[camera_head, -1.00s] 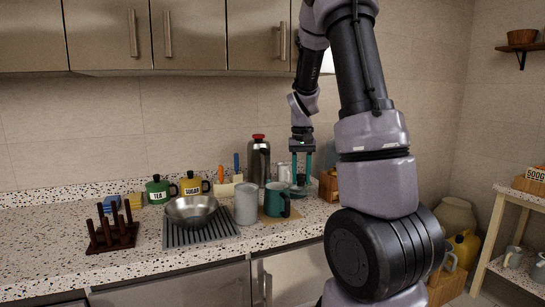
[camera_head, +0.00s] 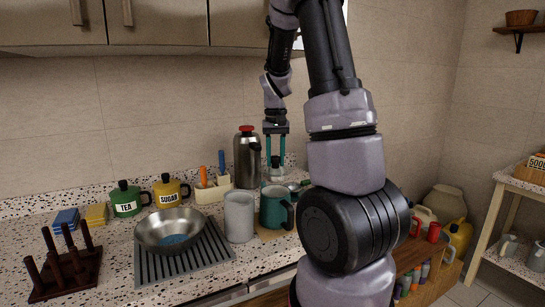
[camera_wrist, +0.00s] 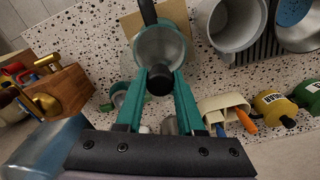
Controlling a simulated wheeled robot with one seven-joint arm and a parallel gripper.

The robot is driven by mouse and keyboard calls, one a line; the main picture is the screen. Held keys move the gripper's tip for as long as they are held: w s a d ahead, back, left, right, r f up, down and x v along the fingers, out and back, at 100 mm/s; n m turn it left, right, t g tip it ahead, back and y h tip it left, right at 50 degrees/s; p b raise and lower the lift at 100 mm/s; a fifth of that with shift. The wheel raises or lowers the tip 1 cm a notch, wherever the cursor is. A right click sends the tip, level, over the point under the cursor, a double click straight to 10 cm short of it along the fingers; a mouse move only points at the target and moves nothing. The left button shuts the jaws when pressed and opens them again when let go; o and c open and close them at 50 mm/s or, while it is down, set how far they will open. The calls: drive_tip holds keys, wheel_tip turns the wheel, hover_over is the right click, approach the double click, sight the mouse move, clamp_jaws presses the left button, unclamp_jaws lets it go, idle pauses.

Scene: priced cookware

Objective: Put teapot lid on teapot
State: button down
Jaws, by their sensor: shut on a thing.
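My gripper (camera_head: 275,164) has its teal fingers pointing down, shut on a black knob (camera_wrist: 159,81) that I take to be the teapot lid's. The lid's disc under the knob is hard to make out. A teal pot (camera_head: 274,210) with a side handle stands on a tan board on the counter; I take it for the teapot. My gripper is above and slightly behind it. In the wrist view, the pot's round grey opening (camera_wrist: 160,47) lies just beyond the fingertips. I cannot tell the exact gap between lid and rim.
A grey canister (camera_head: 239,218) stands close left of the pot. A steel bowl (camera_head: 170,229) sits on a rack, left. A wooden crate (camera_wrist: 62,98) shows in the wrist view.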

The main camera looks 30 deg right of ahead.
sight(276, 157)
drive_tip(key=shift+f, duration=2.4)
drive_tip(key=shift+f, duration=0.1)
drive_tip(key=shift+f, duration=0.9)
drive_tip(key=shift+f, duration=0.35)
idle(0.3)
unclamp_jaws()
idle(0.6)
wheel_tip(276, 157, up, 11)
drive_tip(key=shift+f, duration=0.1)
idle(0.4)
